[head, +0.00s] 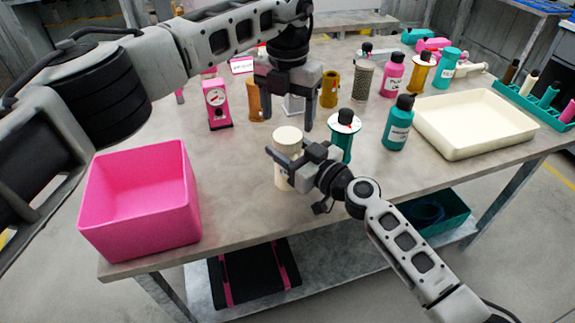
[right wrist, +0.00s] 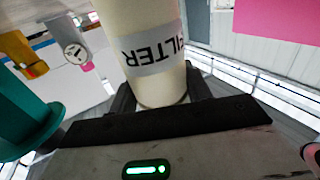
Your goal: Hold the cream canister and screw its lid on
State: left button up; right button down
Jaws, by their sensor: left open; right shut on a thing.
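The cream canister (head: 284,177) stands upright near the front of the table. It also shows in the right wrist view (right wrist: 158,88), with a grey band bearing "FILTER", upside down there. My right gripper (head: 286,161) is shut around its body from the front right. A cream cap-like top (head: 288,136), which looks like the lid, sits on the canister's upper end; I cannot tell whether it is threaded on. My left gripper (head: 287,119) is open and points down above the canister's top, with its fingers apart and nothing visibly held between them.
A pink bin (head: 140,205) stands at the front left. A teal spool (head: 342,135) and a teal bottle (head: 398,123) stand close on the right. A pink gauge (head: 217,103) is behind left. A cream tray (head: 472,145) lies at right.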

aim_at(287, 135)
pick_arm(q)
notch_tip(287, 135, down, 5)
jog(key=shift+r, duration=0.1)
dwell(0.3)
jog(key=c, duration=1)
jog(key=shift+o, duration=0.2)
jog(key=m, duration=0.4)
jog(key=o, duration=1.1)
jog(key=shift+o, duration=0.2)
